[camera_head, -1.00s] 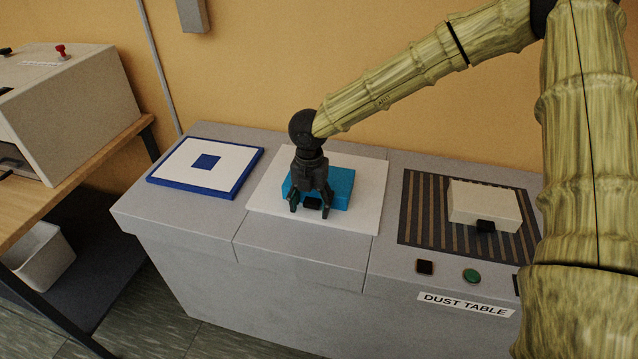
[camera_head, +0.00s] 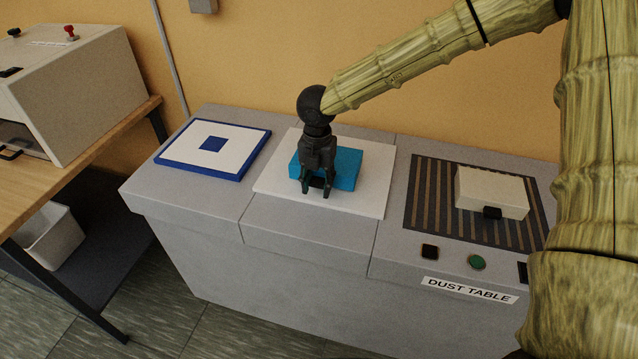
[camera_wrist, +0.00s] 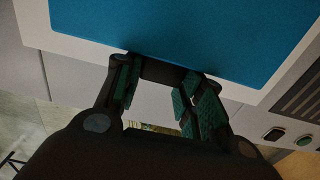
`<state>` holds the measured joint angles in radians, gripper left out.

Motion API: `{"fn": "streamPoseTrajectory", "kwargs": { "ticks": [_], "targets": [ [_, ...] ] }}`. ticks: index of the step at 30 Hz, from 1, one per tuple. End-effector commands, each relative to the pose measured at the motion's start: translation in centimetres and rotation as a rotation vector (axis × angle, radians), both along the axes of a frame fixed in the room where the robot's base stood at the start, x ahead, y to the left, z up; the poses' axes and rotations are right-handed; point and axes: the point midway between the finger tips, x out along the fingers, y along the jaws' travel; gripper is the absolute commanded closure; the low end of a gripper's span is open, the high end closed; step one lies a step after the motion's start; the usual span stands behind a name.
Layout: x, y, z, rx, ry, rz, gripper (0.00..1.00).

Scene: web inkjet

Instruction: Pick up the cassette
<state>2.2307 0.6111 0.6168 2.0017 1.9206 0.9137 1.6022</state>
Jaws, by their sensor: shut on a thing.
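The blue cassette (camera_head: 345,165) is a flat block with a dark handle at its front edge. It is on or just above a white mat (camera_head: 372,200) on the grey table; I cannot tell if there is a gap. My gripper (camera_head: 316,190) points down over its front edge and is shut on the handle. In the wrist view my gripper (camera_wrist: 160,88) has its green-padded fingers on either side of the dark handle, and the blue cassette (camera_wrist: 190,30) fills the top. My gripper hides part of the cassette's front in the head view.
A cream block (camera_head: 490,188) with a black handle sits on a striped panel (camera_head: 425,205) at the right. A blue-edged white board (camera_head: 180,155) lies left. Buttons (camera_head: 477,262) line the front right. A beige machine (camera_head: 75,90) stands on a wooden table. A wall is behind.

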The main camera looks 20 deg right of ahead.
Motion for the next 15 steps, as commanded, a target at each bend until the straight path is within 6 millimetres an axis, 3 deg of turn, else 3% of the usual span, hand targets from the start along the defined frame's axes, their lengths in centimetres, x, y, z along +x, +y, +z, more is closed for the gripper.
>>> {"fn": "streamPoseTrajectory", "kwargs": {
  "ticks": [5,15],
  "targets": [
    [0.1,0.0,2.2,0.001,-0.004,-0.001,0.93],
    [-6.1,2.7,2.8,-0.001,-0.001,0.004,0.93]
  ]
}}
